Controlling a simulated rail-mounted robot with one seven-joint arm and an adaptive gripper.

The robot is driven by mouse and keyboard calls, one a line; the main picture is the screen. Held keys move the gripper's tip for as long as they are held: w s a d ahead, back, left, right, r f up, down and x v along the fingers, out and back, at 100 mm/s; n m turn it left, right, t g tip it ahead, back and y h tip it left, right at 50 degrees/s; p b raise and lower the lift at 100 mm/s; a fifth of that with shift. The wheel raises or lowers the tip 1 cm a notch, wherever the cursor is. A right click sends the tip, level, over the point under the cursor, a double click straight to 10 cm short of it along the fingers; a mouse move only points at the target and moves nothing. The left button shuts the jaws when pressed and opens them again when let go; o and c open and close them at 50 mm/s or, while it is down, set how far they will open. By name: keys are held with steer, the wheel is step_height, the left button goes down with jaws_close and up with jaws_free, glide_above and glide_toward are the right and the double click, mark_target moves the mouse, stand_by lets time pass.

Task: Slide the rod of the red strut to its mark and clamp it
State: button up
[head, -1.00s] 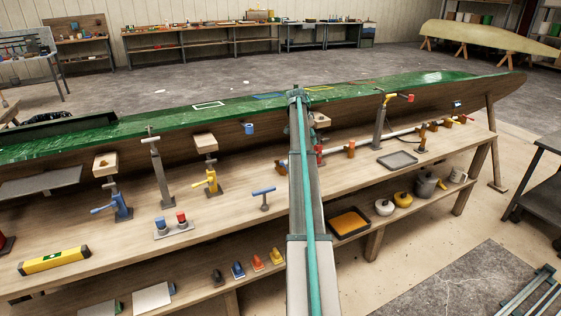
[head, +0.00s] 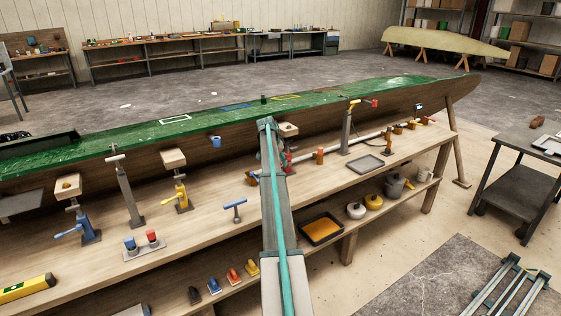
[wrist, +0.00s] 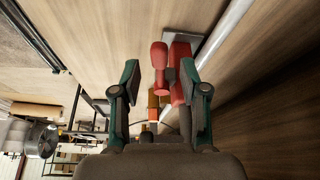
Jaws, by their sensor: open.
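The red strut (wrist: 181,72) stands on a grey base plate (wrist: 188,38) in the wrist view. Its red handle (wrist: 158,56) lies between the lines of my two fingers. My gripper (wrist: 160,80) is open, with one green-edged finger on each side of the handle; I cannot tell whether either touches it. In the head view my arm hides most of the strut; a little red (head: 286,160) and its wooden pad (head: 288,130) show beside the arm, under the green hull mould (head: 330,97). The rod and its mark cannot be made out.
A long pale pipe (head: 318,148) runs along the wooden bench (head: 215,238) past the red strut. Yellow (head: 181,195) and blue (head: 86,225) struts stand left, a grey post (head: 346,135) right. A grey tray (head: 366,164) lies at right.

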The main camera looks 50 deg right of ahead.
steer(key=shift+f, duration=0.1)
jaws_close()
stand_by(0.3)
